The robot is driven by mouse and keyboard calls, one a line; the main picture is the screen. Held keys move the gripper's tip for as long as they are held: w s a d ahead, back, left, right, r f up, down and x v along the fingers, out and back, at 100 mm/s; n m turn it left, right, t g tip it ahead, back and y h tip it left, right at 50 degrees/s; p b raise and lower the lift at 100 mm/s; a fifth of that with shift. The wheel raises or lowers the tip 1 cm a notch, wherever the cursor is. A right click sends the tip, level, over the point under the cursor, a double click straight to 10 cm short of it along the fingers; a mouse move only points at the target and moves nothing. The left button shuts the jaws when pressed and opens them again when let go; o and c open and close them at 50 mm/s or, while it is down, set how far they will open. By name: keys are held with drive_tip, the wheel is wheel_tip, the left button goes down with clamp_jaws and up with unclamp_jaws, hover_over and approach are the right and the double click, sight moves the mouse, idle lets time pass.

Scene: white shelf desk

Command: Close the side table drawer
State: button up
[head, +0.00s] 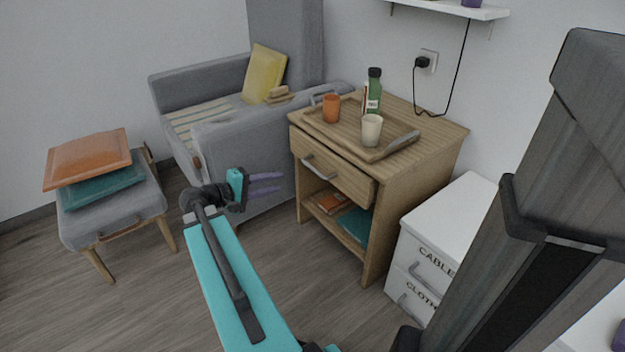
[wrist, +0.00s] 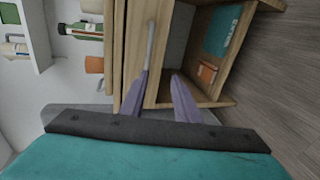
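The wooden side table (head: 412,160) stands against the wall. Its drawer (head: 350,183) looks slightly pulled out, its front standing a little proud of the table body. The drawer has a grey bar handle (head: 318,166). My gripper (head: 279,183) is open and empty, its two purple fingers apart, to the left of the drawer front in the head view. In the wrist view, the fingers (wrist: 158,88) point toward the table. The left finger overlaps the drawer front near one end of the handle (wrist: 150,45); I cannot tell if it touches.
A tray (head: 390,148) with an orange cup (head: 331,108), a cream cup (head: 371,130) and a green bottle (head: 373,88) sits on the table. Books (head: 355,224) lie on its lower shelf. A grey sofa (head: 240,150) is behind my gripper; a white cabinet (head: 440,240) stands right.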

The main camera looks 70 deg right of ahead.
sight(312, 167)
drive_tip(key=shift+s+d+r+m+g, duration=0.3)
drive_tip(key=shift+s+d+r, duration=0.45)
drive_tip(key=shift+r, duration=0.15)
drive_tip(key=shift+f, duration=0.1)
drive_tip(key=b+x, duration=0.2)
drive_tip(key=x, duration=0.5)
drive_tip(key=b+x, duration=0.3)
drive_tip(key=x, duration=0.3)
drive_tip(key=shift+s+d, duration=0.2)
drive_tip(key=shift+d, duration=0.15)
clamp_jaws()
